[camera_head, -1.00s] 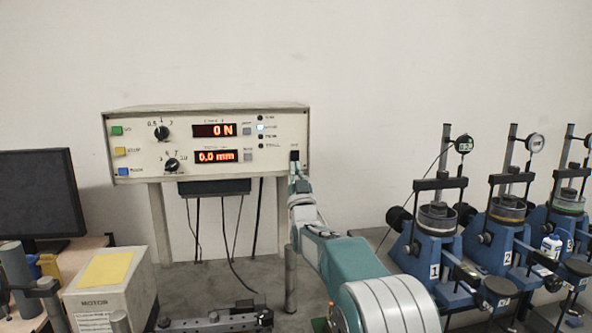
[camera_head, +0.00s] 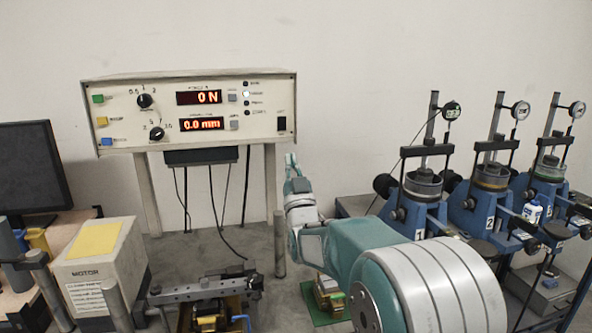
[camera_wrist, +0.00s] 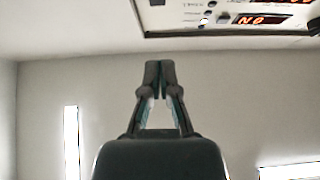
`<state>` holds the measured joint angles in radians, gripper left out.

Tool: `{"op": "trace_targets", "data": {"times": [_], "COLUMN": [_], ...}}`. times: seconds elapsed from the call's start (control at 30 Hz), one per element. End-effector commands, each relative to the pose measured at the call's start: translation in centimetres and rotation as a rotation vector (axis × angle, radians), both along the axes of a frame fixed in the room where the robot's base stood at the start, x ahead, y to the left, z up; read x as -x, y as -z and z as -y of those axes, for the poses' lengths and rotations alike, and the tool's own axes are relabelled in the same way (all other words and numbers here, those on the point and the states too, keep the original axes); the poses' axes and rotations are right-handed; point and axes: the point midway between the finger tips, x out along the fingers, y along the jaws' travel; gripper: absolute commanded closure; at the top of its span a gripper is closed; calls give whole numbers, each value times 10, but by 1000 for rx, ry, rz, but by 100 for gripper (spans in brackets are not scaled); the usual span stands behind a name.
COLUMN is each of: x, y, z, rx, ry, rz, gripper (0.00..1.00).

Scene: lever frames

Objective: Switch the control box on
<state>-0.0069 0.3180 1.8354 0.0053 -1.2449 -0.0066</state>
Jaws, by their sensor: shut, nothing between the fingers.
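The control box (camera_head: 190,110) is a cream panel raised on posts, with buttons and two dials at its left. Its two red displays are lit and read "0 N" and "0.0 mm". A black rocker switch (camera_head: 282,124) sits at its lower right; its position is too small to tell. My gripper (camera_head: 291,158) is below and slightly right of that switch, apart from the panel. In the wrist view my gripper (camera_wrist: 159,66) is shut and empty, fingertips together. The panel (camera_wrist: 180,18) shows there, turned over, at the top edge, clear of the fingertips.
Blue numbered test stands with dial gauges (camera_head: 452,110) fill the right side. A motor box (camera_head: 98,262) and a dark monitor (camera_head: 35,170) stand at the left. A metal post (camera_head: 279,245) rises beside my arm. Cables hang below the control box.

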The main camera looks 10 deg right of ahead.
Motion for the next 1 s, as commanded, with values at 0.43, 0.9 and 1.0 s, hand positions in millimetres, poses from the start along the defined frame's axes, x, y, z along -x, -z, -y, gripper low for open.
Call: {"op": "trace_targets", "data": {"times": [0.43, 0.9, 1.0], "x": [47, 52, 59], "y": [0, 0, 3], "z": [0, 0, 0], "rx": [0, 1, 1], "ry": [0, -1, -1], "rz": [0, -95, -196], "gripper": [100, 100, 100]}}
